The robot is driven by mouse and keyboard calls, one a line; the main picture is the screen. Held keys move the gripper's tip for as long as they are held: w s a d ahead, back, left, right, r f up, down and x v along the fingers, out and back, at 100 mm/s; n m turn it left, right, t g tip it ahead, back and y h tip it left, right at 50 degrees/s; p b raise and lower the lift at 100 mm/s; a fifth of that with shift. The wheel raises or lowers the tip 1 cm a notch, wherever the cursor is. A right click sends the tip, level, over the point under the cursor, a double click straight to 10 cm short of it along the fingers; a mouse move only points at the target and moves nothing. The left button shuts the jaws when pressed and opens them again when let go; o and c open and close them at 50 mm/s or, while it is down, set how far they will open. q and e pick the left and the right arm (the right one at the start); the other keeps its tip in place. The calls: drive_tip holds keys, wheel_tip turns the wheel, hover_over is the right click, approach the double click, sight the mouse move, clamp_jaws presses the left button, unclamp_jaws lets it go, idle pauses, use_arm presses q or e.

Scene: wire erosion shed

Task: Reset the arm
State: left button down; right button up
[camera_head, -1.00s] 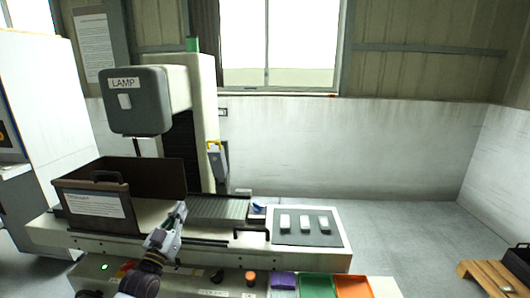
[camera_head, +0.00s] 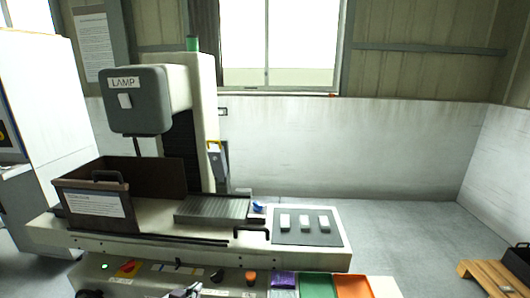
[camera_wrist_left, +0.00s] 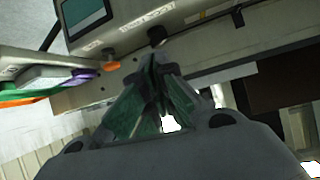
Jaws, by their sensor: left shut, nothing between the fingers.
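My left gripper (camera_head: 188,291) shows only in part at the bottom edge of the head view, in front of the machine's front panel. In the left wrist view its fingers (camera_wrist_left: 156,62) are closed together with nothing between them. They are near the panel's edge, by a dark knob (camera_wrist_left: 157,35). My right gripper is in neither view.
The machine bed (camera_head: 150,245) carries an open dark box (camera_head: 155,177), a ribbed plate (camera_head: 212,208) and a dark mat (camera_head: 306,240) with three white blocks. Purple, green (camera_head: 317,285) and orange trays sit at the front. A wooden pallet (camera_head: 487,277) stands right.

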use_arm(q)
drive_tip(key=s+a+f+g+y, duration=0.1)
drive_tip(key=s+f+g, duration=0.25)
drive_tip(key=s, duration=0.65)
drive_tip(key=s+f+g+y, duration=0.1)
drive_tip(key=s+f+g, duration=0.3)
drive_tip(key=s, duration=0.6)
wheel_tip(320, 180, down, 31)
drive_tip(key=s+g, duration=0.2)
drive_tip(key=s+a+f, duration=0.3)
drive_tip(key=s+f, duration=0.7)
drive_tip(key=s, duration=0.1)
drive_tip(key=s+a+f, duration=0.3)
drive_tip(key=s+f, duration=0.7)
drive_tip(key=s, duration=0.1)
drive_tip(key=shift+a+f+g, duration=0.25)
drive_tip(key=shift+g, duration=0.1)
